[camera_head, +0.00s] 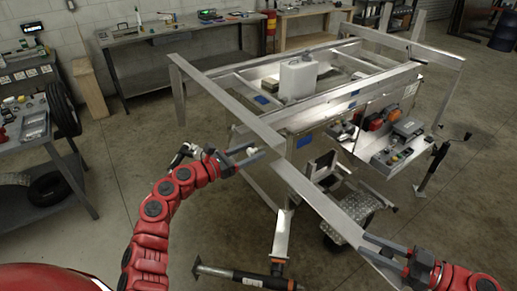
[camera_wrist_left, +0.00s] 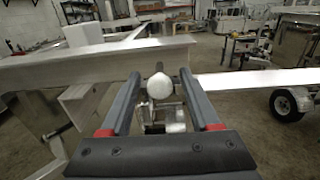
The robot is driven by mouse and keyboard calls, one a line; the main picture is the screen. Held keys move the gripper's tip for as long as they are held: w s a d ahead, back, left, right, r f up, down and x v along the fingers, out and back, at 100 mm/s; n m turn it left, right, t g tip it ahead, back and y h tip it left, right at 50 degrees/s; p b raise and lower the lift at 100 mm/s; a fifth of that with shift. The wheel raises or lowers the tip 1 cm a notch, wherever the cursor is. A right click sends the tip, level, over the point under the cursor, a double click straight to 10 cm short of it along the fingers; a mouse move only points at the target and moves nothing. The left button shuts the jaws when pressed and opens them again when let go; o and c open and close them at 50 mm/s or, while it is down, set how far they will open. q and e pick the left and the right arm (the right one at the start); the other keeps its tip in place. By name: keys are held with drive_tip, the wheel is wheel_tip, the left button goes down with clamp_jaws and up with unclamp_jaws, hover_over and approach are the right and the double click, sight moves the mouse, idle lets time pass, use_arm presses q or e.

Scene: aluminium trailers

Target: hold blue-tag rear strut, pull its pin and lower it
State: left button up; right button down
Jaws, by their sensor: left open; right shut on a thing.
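A long flat aluminium bar (camera_head: 330,208), apparently the rear strut, runs from the trailer's near corner toward the lower right. A blue tag (camera_head: 305,141) is on the trailer frame close to its upper end. My right gripper (camera_head: 382,248) is shut on the bar near its lower right end. My left gripper (camera_head: 253,153) is open at the near corner, beside the bar's upper end. In the left wrist view, a pale round knob (camera_wrist_left: 160,86), possibly the pin's head, shows between its open fingers. Whether the fingers touch it cannot be told. The pin's shaft is hidden.
The trailer frame (camera_head: 218,92) carries a white canister (camera_head: 298,78) and a second blue tag (camera_head: 263,99). A crank jack (camera_head: 443,165) stands at the right. Workbenches (camera_head: 180,40) line the back wall. Bare floor lies left of the trailer.

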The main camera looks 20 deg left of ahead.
sight(259, 148)
use_arm(q)
drive_tip(key=shift+x, duration=1.35)
clamp_jaws()
idle(0.4)
